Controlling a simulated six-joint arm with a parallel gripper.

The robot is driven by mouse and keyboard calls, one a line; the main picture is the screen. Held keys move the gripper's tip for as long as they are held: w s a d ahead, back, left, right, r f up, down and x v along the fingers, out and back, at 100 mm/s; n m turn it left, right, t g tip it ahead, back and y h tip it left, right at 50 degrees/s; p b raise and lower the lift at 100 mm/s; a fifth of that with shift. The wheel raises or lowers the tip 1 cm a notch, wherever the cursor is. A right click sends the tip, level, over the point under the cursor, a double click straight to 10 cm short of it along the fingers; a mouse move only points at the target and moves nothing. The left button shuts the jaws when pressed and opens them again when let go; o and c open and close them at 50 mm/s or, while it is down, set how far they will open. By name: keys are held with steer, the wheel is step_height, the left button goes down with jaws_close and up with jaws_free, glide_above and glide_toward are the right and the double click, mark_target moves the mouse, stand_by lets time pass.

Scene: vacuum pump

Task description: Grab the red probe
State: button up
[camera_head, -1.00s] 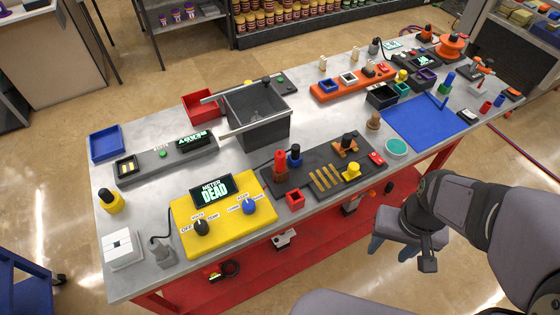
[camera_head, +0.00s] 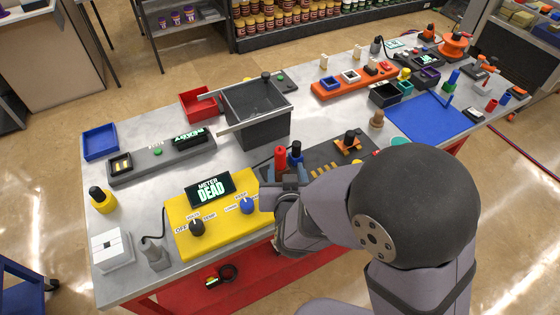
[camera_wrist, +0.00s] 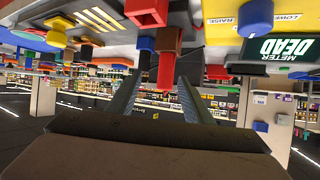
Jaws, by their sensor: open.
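The red probe (camera_head: 280,159) stands upright in its holder on the dark panel, just left of the blue probe (camera_head: 296,151). My gripper (camera_head: 285,174) is close in front of both probes, and it hides the red probe's lower part. In the wrist view, which is upside down, the red probe (camera_wrist: 166,72) hangs between the lines of my two open fingers, nearer the right finger. The blue probe (camera_wrist: 139,46) shows to the left, near the left fingertip. My gripper (camera_wrist: 160,82) is empty; I cannot tell whether the fingertips reach past the red probe.
The yellow meter (camera_head: 203,220), with its screen and knobs, lies left of my gripper. A dark grey bin (camera_head: 262,128) stands behind the probes. My arm covers much of the dark panel (camera_head: 325,152). The red cup (camera_wrist: 146,12) shows close by in the wrist view.

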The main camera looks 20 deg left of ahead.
mark_target(280, 158)
steer(key=shift+s+a+r+t, duration=0.15)
steer(key=shift+a+r+t, duration=0.2)
steer(key=shift+a+t, duration=0.2)
steer(key=shift+x, duration=1.05)
steer(key=shift+p, duration=0.35)
steer(key=shift+p+x, duration=1.15)
steer(key=shift+x, duration=1.45)
steer(key=shift+a, duration=0.1)
steer(key=shift+s, duration=0.1)
steer(key=c, duration=1.1)
